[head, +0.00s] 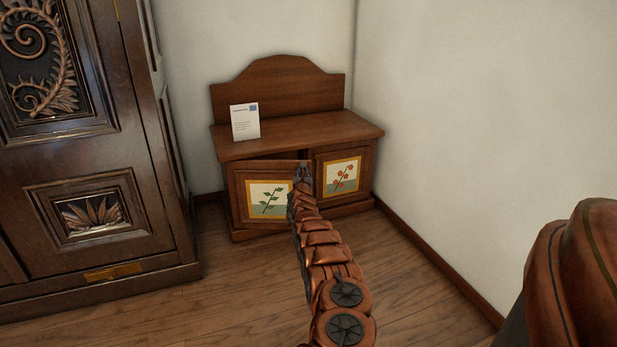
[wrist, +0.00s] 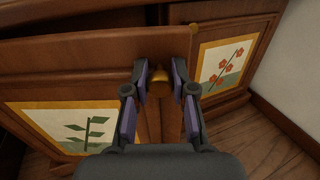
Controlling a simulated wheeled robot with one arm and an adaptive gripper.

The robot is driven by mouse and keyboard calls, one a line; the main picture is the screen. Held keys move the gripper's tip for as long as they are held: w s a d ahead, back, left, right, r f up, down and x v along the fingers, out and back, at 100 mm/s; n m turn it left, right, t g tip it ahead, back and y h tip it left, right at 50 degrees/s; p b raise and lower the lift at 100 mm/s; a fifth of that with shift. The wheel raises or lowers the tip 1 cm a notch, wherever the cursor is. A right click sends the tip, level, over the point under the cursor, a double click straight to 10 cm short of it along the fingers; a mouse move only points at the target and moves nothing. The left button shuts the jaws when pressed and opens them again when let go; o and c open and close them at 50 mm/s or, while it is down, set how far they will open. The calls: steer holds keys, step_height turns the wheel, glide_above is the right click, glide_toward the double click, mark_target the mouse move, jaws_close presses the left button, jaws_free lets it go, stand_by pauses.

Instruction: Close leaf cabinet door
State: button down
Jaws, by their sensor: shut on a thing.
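The leaf cabinet door (head: 238,196) is the left door of a low wooden cabinet and bears a picture of a green-leafed sprig. It stands slightly ajar, with a dark gap along its top. It also shows in the wrist view (wrist: 95,62). My gripper (head: 302,174) is at the door's upper right side. In the wrist view my gripper (wrist: 160,78) has its fingers on either side of a small knob (wrist: 158,77) near the door's free edge and is shut on it. The fingers partly hide the knob.
The right door (head: 321,170), with a red-flower picture, looks closed. A white card (head: 245,121) stands on the cabinet top (head: 310,131). A large carved armoire (head: 150,235) stands at left, a white wall at right. Wooden floor (head: 235,290) is clear in front.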

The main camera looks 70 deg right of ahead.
steer(key=shift+s+d+f, duration=0.1)
steer(key=shift+d, duration=0.15)
stand_by(0.4)
steer(key=c, duration=1)
jaws_free()
steer(key=shift+o, duration=0.2)
steer(key=shift+a, duration=0.1)
steer(key=shift+a+r, duration=0.1)
steer(key=shift+r, duration=0.1)
steer(key=v, duration=1.1)
steer(key=shift+a+f, duration=0.2)
steer(key=shift+a, duration=0.05)
